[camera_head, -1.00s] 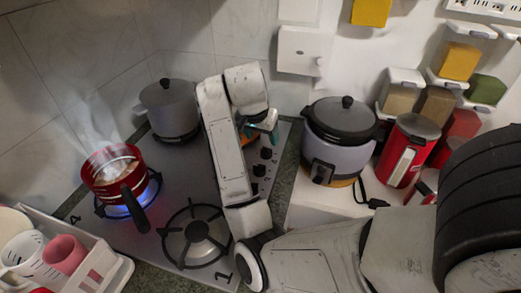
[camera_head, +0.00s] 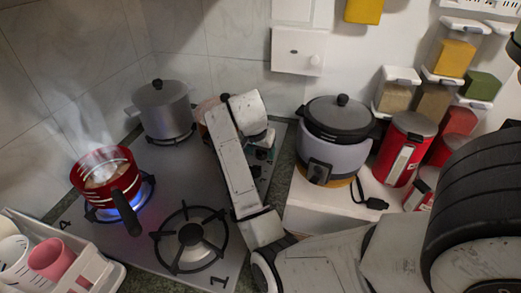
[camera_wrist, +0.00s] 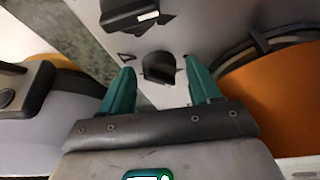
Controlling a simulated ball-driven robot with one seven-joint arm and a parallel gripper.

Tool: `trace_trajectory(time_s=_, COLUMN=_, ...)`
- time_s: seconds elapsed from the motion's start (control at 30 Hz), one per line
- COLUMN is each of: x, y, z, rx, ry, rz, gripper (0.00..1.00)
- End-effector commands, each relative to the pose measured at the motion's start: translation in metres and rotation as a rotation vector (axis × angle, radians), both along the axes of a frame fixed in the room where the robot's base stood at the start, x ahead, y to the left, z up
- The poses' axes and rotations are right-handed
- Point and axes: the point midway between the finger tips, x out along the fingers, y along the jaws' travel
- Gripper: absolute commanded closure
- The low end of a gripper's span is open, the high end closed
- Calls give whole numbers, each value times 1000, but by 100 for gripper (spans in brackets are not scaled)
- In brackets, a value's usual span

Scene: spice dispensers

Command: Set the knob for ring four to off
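The ring marked 4 (camera_head: 147,190), at the left of the grey hob (camera_head: 180,182), has a blue flame. A steaming red pot (camera_head: 108,181) stands on it. Black knobs run along the hob's right edge; one knob (camera_head: 262,154) shows beside my arm in the head view. In the wrist view a dark knob (camera_wrist: 160,67) lies between and slightly beyond the teal fingertips of my gripper (camera_wrist: 160,82). The fingers are spread, with gaps either side of the knob. Another knob (camera_wrist: 130,12) is above it. In the head view my arm mostly hides the fingers. Which ring each knob serves is unreadable.
A rice cooker (camera_head: 336,150) stands close right of the knobs. An orange pot (camera_wrist: 275,95) is right of my gripper in the wrist view. A grey lidded pot (camera_head: 163,108) is at the back, and the front ring (camera_head: 190,236) is bare.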

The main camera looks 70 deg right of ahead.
Motion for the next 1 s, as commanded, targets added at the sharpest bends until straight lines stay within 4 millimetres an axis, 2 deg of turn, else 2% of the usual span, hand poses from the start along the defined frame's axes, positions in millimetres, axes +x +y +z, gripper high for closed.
trace_trajectory(time_s=0.07, x=0, y=0, z=0, rx=0, ry=0, rz=0, gripper=46)
trace_trajectory(time_s=0.5, x=0, y=0, z=0, rx=0, ry=-1, rz=0, gripper=88)
trace_trajectory(time_s=0.77, x=0, y=0, z=2, rx=-1, ry=0, rz=25, gripper=89)
trace_trajectory(time_s=1.0, x=-2, y=0, z=5, rx=1, ry=2, rz=142, gripper=89)
